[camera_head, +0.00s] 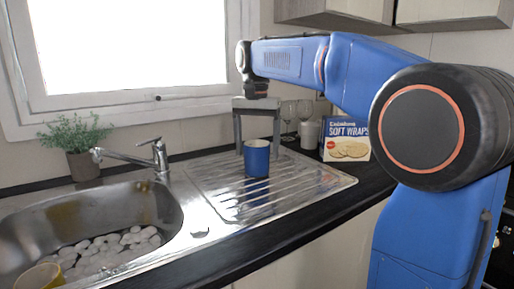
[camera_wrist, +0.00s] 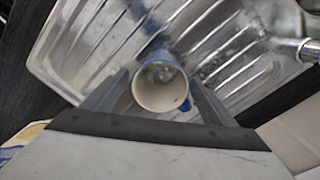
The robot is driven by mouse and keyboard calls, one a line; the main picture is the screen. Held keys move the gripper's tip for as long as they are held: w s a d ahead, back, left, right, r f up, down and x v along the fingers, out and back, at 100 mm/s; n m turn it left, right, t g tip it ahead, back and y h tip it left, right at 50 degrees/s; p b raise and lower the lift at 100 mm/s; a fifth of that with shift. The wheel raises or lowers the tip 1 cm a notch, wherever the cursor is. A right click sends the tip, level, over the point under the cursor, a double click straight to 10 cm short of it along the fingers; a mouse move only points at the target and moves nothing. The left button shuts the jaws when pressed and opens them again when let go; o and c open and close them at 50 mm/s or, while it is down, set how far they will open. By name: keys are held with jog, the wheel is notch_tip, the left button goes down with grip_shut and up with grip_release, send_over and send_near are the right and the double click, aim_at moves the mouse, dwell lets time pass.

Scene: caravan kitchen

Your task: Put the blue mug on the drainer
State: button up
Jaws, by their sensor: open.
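The blue mug (camera_head: 257,161) stands upright on the ridged metal drainer (camera_head: 315,181), near its back, in the head view. In the wrist view I look down into the mug's pale, empty-looking inside (camera_wrist: 158,92), with the drainer's ridges (camera_wrist: 105,38) around it. My gripper (camera_head: 257,151) is open and points down at the mug. Its two fingers (camera_wrist: 160,80) show on either side of the mug in the wrist view, with the mug's rim between them. I cannot tell whether either finger touches the mug.
The sink (camera_head: 172,212) at left holds white pebble-like pieces (camera_head: 110,243) and a yellow vessel (camera_head: 38,277). A tap (camera_head: 158,158) and potted plant (camera_head: 78,145) stand behind it. A soft wraps box (camera_head: 346,140) and glasses (camera_head: 304,112) stand behind the drainer. The drainer's front is clear.

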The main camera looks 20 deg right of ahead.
notch_tip(320, 180, up, 12)
jog(key=shift+r, duration=0.15)
dwell(0.4)
jog(key=shift+a, duration=0.1)
